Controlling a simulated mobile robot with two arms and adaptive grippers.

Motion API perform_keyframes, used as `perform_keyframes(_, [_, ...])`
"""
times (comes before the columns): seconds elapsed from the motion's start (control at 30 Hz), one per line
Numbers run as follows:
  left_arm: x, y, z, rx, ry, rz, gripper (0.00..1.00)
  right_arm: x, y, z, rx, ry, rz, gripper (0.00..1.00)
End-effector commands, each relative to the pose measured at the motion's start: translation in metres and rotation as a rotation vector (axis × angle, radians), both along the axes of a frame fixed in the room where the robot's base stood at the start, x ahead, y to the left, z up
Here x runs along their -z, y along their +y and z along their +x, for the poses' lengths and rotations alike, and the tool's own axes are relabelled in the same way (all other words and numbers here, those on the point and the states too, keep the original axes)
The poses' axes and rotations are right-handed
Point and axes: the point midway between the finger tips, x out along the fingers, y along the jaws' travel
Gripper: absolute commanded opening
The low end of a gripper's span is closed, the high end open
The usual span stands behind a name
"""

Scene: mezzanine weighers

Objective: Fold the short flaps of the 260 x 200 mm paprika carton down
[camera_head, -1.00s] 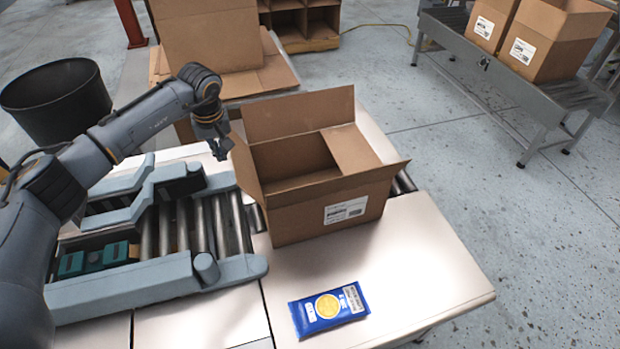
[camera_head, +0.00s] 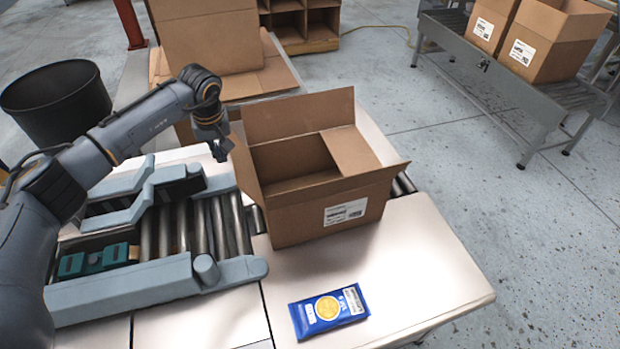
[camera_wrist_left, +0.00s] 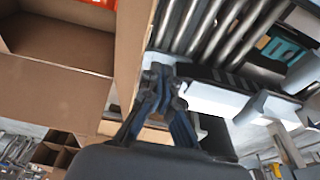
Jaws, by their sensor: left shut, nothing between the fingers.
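The open brown paprika carton (camera_head: 325,217) stands on the pale table, with a white label on its near side. Its right short flap (camera_head: 350,150) lies inward, sloping over the right end of the opening. Its left short flap (camera_head: 246,172) stands up. The far long flap (camera_head: 300,117) stands up, and the near long flap (camera_head: 340,183) leans outward. My left gripper (camera_head: 222,150) is shut and empty, just outside the left short flap near its top. In the left wrist view the gripper (camera_wrist_left: 160,92) is beside that flap (camera_wrist_left: 130,50); contact cannot be told. My right gripper is out of view.
A blue packet (camera_head: 328,310) lies on the table in front of the carton. A roller conveyor (camera_head: 195,228) with grey guides and teal items (camera_head: 95,260) is at left. Table right of the packet is clear.

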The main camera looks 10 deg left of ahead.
Motion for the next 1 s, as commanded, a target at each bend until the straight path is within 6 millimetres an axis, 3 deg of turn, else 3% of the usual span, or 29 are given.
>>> perform_keyframes(0.23, [0.001,-0.004,0.002,0.001,0.0,-0.001,0.0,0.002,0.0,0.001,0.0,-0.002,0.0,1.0])
perform_keyframes(0.53, [0.001,-0.029,0.017,0.001,-0.001,0.0,0.0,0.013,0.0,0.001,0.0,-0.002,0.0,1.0])
perform_keyframes(1.0, [0.0,-0.039,0.022,0.002,-0.001,0.0,0.0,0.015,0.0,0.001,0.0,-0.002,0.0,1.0])
